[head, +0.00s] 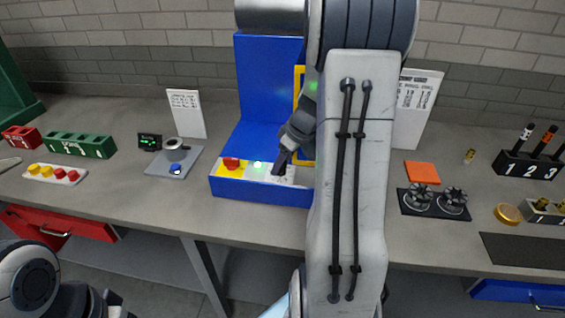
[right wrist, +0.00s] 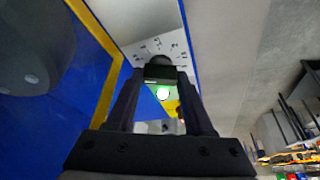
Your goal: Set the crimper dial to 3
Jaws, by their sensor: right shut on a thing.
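The crimper (head: 268,90) is a blue press on the bench with a low blue front panel. Its dial plate (head: 283,176) is white with dark marks, at the right of the panel. In the right wrist view the plate (right wrist: 170,45) shows behind a dark dial knob (right wrist: 158,68). My right gripper (head: 282,165) reaches down to the plate, its fingers (right wrist: 160,75) shut on the knob. The knob's pointer and the number it faces cannot be made out. My left arm is low at the left; its gripper (head: 95,300) is dark and partly cut off.
A red button (head: 231,163) on yellow and a lit green lamp (head: 258,166) sit left of the dial. A grey scale-like plate (head: 172,162) stands left of the crimper. An orange block (head: 422,172) and a black tray with gears (head: 434,204) lie right. My right arm hides the crimper's right side.

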